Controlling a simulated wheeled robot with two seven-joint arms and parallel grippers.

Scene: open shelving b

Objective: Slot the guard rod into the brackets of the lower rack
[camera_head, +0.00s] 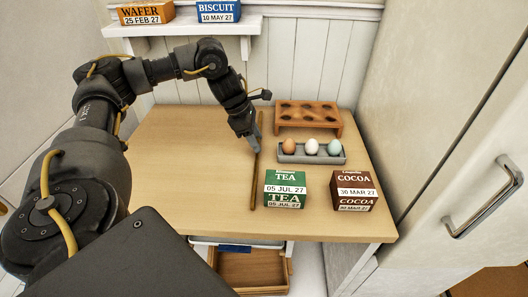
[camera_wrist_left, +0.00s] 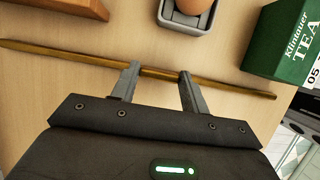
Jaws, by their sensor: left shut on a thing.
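The guard rod (camera_head: 254,180) is a thin brown rod over the wooden tabletop, pointing from the back towards the front edge. My left gripper (camera_head: 256,140) is shut on it near its far part. In the left wrist view the rod (camera_wrist_left: 70,58) runs across between the two fingertips (camera_wrist_left: 158,74), sticking out on both sides. Whether it touches the tabletop I cannot tell. I cannot make out the brackets of the lower rack; under the table's front edge a pale frame (camera_head: 205,240) shows only in part. My right gripper is not in view.
Right of the rod stand a green tea box (camera_head: 285,188), a brown cocoa box (camera_head: 353,190), a grey egg tray (camera_head: 287,157) with three eggs and a wooden holed rack (camera_head: 336,122). The tabletop (camera_head: 185,165) left of the rod is clear. A wooden crate (camera_head: 250,291) sits below.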

